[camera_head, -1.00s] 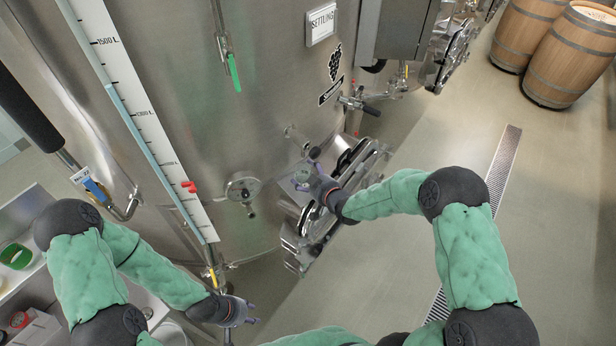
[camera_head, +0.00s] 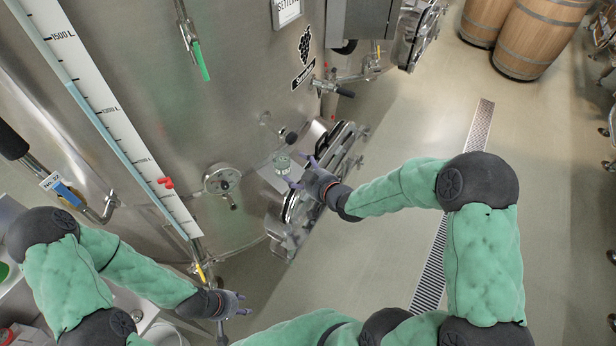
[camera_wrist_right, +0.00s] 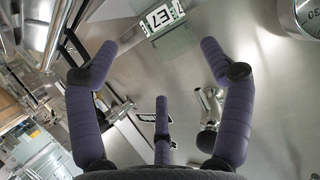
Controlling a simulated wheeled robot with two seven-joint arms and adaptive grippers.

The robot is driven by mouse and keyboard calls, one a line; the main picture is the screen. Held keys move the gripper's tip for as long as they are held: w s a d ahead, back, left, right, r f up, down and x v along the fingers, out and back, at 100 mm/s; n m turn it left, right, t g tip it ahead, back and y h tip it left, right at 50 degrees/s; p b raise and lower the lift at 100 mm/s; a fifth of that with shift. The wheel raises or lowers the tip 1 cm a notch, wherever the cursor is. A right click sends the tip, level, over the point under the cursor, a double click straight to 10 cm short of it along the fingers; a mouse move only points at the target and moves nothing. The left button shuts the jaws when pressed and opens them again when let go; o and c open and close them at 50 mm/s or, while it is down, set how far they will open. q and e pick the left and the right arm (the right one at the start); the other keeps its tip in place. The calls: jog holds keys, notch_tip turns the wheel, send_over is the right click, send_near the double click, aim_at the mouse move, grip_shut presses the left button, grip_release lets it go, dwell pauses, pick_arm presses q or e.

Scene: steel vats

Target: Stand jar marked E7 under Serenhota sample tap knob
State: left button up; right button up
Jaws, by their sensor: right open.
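The clear jar marked E7 (camera_head: 283,163) stands on a small steel ledge (camera_head: 268,177) at the vat's front. Its E7 label (camera_wrist_right: 161,18) shows at the top of the right wrist view. My right gripper (camera_head: 296,172) is open, just right of the jar; in the wrist view its fingers (camera_wrist_right: 155,62) are spread and the jar is beyond their tips, not gripped. A sample tap with a dark round knob (camera_head: 291,138) sticks out of the vat just above the jar; the knob also shows in the wrist view (camera_wrist_right: 207,140). My left gripper (camera_head: 243,304) is open and empty, low at left.
The steel vat (camera_head: 240,110) carries a dark name plate (camera_head: 303,77), partly readable, and a dial-like fitting (camera_head: 220,180). A hatch with clamps (camera_head: 335,150) lies behind my right gripper. Barrels (camera_head: 540,38) stand far back; the floor right of the vat is open, with a drain grate (camera_head: 470,150).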

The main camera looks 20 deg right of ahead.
jog(key=shift+v, duration=1.95)
